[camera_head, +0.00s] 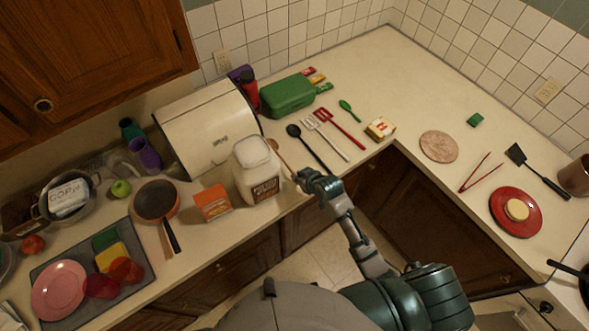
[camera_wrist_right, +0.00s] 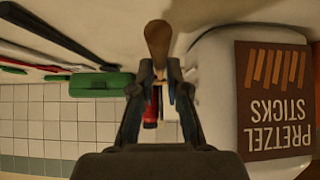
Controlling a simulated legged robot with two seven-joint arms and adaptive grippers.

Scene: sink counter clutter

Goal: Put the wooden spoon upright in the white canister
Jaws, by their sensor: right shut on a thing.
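The wooden spoon (camera_head: 284,159) is held in my right gripper (camera_head: 304,179), just right of the white canister in the head view. Its brown wood (camera_wrist_right: 157,42) also shows between the fingertips (camera_wrist_right: 158,78) in the wrist view. My right gripper is shut on it. The spoon slants up and left from the fingers; I cannot tell whether it touches the counter. The white canister (camera_head: 243,172) stands upright near the counter's front edge, with a brown pretzel sticks label. In the wrist view the canister (camera_wrist_right: 212,75) is close beside the gripper. My left gripper is out of view.
A black ladle (camera_head: 311,150), a white slotted turner (camera_head: 332,141) and a red turner (camera_head: 345,132) lie right of the spoon. An orange box (camera_head: 212,203) stands left of the canister. A white bread box (camera_head: 208,128) and a green case (camera_head: 287,95) are behind.

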